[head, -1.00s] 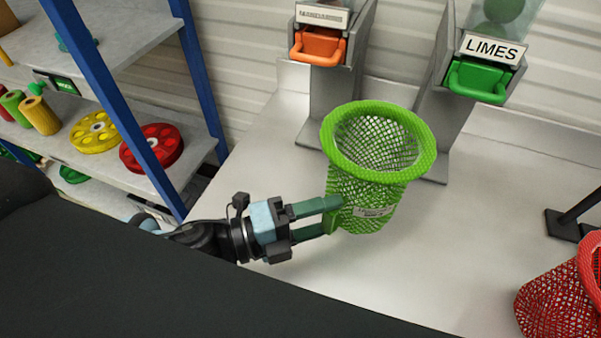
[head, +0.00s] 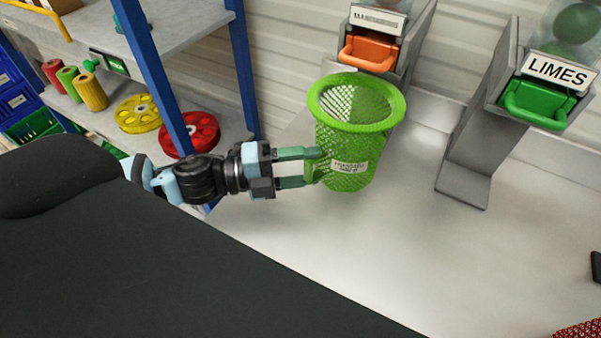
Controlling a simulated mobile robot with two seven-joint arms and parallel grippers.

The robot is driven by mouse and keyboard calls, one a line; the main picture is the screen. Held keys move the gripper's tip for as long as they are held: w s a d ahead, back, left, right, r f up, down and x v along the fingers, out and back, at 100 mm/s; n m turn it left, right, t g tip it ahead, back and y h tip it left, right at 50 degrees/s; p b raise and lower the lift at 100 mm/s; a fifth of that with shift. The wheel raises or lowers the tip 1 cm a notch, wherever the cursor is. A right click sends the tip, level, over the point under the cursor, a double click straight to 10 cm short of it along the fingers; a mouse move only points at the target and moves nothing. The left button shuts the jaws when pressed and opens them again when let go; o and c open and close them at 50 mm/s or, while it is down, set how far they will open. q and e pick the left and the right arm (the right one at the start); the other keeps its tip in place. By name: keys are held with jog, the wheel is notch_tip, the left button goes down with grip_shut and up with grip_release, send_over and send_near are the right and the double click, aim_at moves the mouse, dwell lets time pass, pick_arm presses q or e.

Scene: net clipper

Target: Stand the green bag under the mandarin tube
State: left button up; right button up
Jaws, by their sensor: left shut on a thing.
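The green bag (head: 352,140) is a mesh net bag with a thick green rim and a white label. It is upright, with its open mouth facing up. My left gripper (head: 312,167) is shut on the left side of the bag. The mandarin tube (head: 370,48) has an orange handle and a sign too oblique to read clearly. The bag appears just in front of it and hides its lower part. I cannot tell whether the bag's base touches the counter. My right gripper is not in view.
The lime tube (head: 538,100) with a green handle stands to the right on the white counter (head: 420,240). A red mesh bag (head: 580,330) shows at the lower right corner. A blue-framed shelf (head: 160,70) with net rolls and wheels stands at left. The counter's middle is clear.

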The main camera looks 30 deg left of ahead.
aim_at(315, 171)
pick_arm(q)
jog(key=f, duration=0.2)
jog(key=a, duration=0.1)
jog(key=shift+w+f, duration=0.35)
jog(key=shift+f, duration=0.45)
jog(key=shift+f, duration=0.15)
jog(key=o, duration=0.9)
jog(key=shift+o, duration=0.2)
jog(key=shift+r, duration=0.2)
jog(key=shift+v, duration=6)
